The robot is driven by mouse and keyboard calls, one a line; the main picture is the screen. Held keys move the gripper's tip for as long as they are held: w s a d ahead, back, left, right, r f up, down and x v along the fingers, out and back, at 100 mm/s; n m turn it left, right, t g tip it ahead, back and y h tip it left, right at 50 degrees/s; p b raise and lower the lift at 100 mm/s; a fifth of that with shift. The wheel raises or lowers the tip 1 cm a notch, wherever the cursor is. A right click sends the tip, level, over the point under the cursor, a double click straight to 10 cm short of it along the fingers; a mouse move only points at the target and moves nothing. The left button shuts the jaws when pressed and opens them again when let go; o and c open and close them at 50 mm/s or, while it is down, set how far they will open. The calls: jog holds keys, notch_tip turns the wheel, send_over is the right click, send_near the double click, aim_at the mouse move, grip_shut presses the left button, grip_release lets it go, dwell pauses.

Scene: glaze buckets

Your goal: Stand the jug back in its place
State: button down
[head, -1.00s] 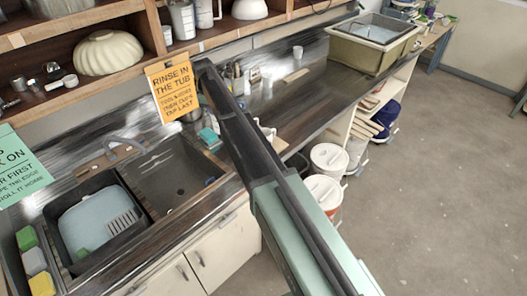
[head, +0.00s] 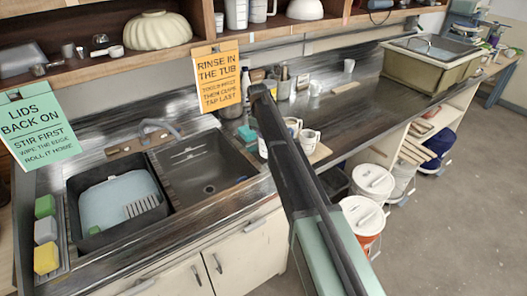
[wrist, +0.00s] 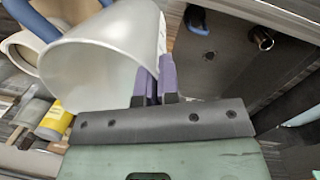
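The jug (wrist: 92,68) is large, white and open-mouthed in the wrist view, with its mouth turned toward the camera. My gripper (wrist: 156,78) has its two purple fingers close together at the jug's right side. They look shut on its side or handle, but the exact contact is hidden. In the head view my arm hides the gripper and most of what lies behind it.
White mugs (head: 308,141) stand on the counter close to my arm. The sink (head: 208,172) and a dark tub (head: 117,205) lie to the left. An orange sign (head: 218,80) hangs from the shelf. The counter right of the mugs (head: 355,105) has free room.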

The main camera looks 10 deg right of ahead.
jog(key=shift+f+b, duration=2.5)
jog(key=shift+f, duration=0.05)
jog(key=c, duration=1.3)
grip_release()
jog(key=shift+c, duration=0.2)
jog(key=shift+r, duration=0.1)
notch_tip(320, 180, up, 13)
jog(key=a+p, duration=0.1)
jog(key=p, duration=1.2)
jog(key=s+d+m+y, duration=0.1)
jog(key=s+m, duration=0.8)
jog(key=s, duration=3)
jog(key=shift+s, duration=0.3)
